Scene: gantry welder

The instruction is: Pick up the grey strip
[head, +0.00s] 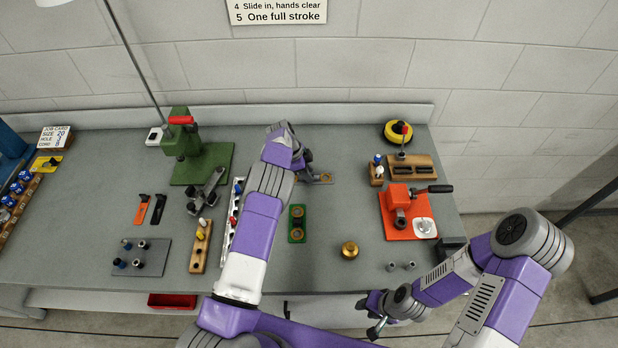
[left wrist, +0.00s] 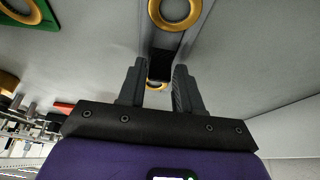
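The grey strip (head: 322,178) lies on the bench behind my left forearm, with its left part hidden by the arm in the head view. In the left wrist view the grey strip (left wrist: 163,40) has a gold ring at each end and a dark middle. My left gripper (left wrist: 155,85) is open, with one finger on either side of the strip's dark middle and visible gaps. Whether the fingers reach down to its level is unclear. My right gripper (head: 374,314) is low near the front edge of the bench, away from the strip; its fingers are too small to judge.
A green strip with gold rings (head: 297,237) lies in front of the grey strip. A green press (head: 183,148) stands to the left, and an orange-based tool (head: 407,215) to the right. A brass knob (head: 349,250) sits near the front.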

